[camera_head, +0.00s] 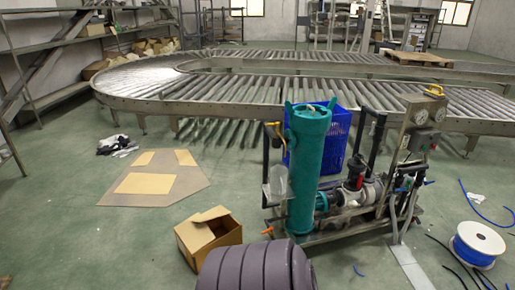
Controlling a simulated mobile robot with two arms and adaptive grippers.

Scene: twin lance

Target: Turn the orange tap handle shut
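A small orange handle (267,231) shows low on the left side of the pump skid, at the foot of the tall teal cylinder (307,165). It is too small in the picture to tell how far it is turned. The skid's metal frame (345,235) carries the cylinder, a pump with red and black parts (355,180), and a grey panel with gauges (418,118). Neither of my grippers is in view.
An open cardboard box (208,236) and a dark ribbed rounded object (255,268) are near the handle. A hose spool (478,244) and loose hoses lie at right. A roller conveyor (200,90) runs behind. Floor at left is mostly clear around flat cardboard (150,184).

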